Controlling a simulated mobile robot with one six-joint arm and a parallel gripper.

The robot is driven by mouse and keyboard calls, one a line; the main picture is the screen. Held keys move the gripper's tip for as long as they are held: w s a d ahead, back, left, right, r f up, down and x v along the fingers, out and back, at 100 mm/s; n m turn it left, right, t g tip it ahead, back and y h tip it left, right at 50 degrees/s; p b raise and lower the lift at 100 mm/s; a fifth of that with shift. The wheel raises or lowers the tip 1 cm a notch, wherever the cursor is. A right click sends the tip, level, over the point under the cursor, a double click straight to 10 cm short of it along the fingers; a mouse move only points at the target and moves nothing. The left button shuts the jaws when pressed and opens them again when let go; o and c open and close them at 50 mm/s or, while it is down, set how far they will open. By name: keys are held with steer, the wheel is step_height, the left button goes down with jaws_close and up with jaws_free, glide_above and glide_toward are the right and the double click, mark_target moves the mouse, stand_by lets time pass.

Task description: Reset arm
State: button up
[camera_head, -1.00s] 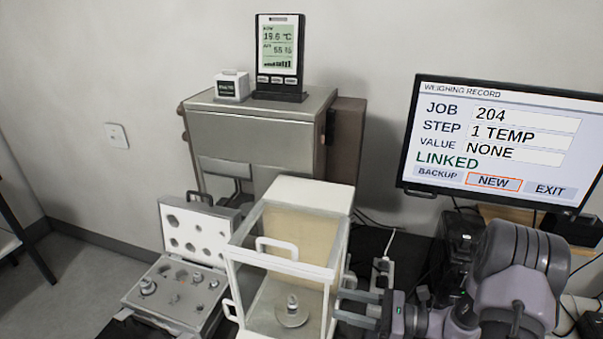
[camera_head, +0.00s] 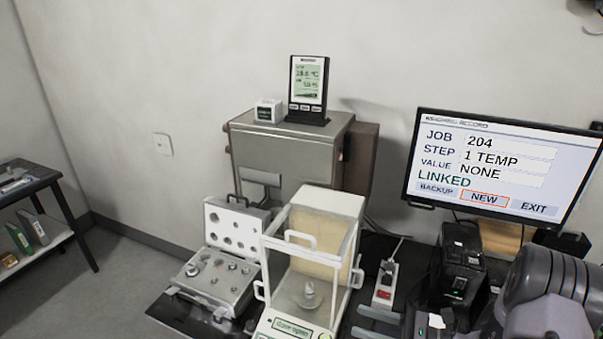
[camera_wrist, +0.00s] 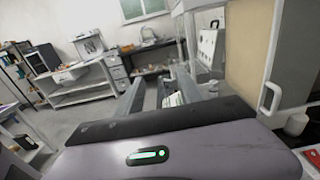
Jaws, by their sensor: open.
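My gripper (camera_head: 366,322) shows at the bottom of the head view, just right of the glass balance case (camera_head: 318,222). Its two fingers point left, apart and with nothing between them. In the wrist view the fingers of my gripper (camera_wrist: 158,82) reach forward, open and empty. The purple wrist housing with a green light fills the lower part of that view. My arm (camera_head: 545,310) is folded at the lower right of the head view. The balance case holds a small metal weight (camera_head: 309,292) on its pan.
The monitor (camera_head: 500,165) reads JOB 204, STEP 1 TEMP, VALUE NONE, LINKED. An open weight case (camera_head: 225,290) lies left of the balance. A temperature display (camera_head: 308,88) stands on a grey cabinet (camera_head: 280,150). A power strip (camera_head: 385,285) lies close behind my gripper. Floor at left is open.

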steer(key=s+a+r+n+g+h+b, duration=0.5)
steer(key=s+a+r+n+g+h, duration=0.25)
steer(key=s+n, duration=0.3)
steer(key=s+d+r+n+t+h+b, duration=0.1)
steer(key=s+d+n+t+h+b, duration=0.1)
steer(key=s+n+t+h+b, duration=0.4)
steer(key=s+n+h, duration=0.1)
steer(key=s, duration=0.2)
steer(key=shift+d+r, duration=0.15)
steer(key=shift+d, duration=0.15)
steer(key=shift+w+n+t, duration=0.1)
steer(key=shift+n+t, duration=0.15)
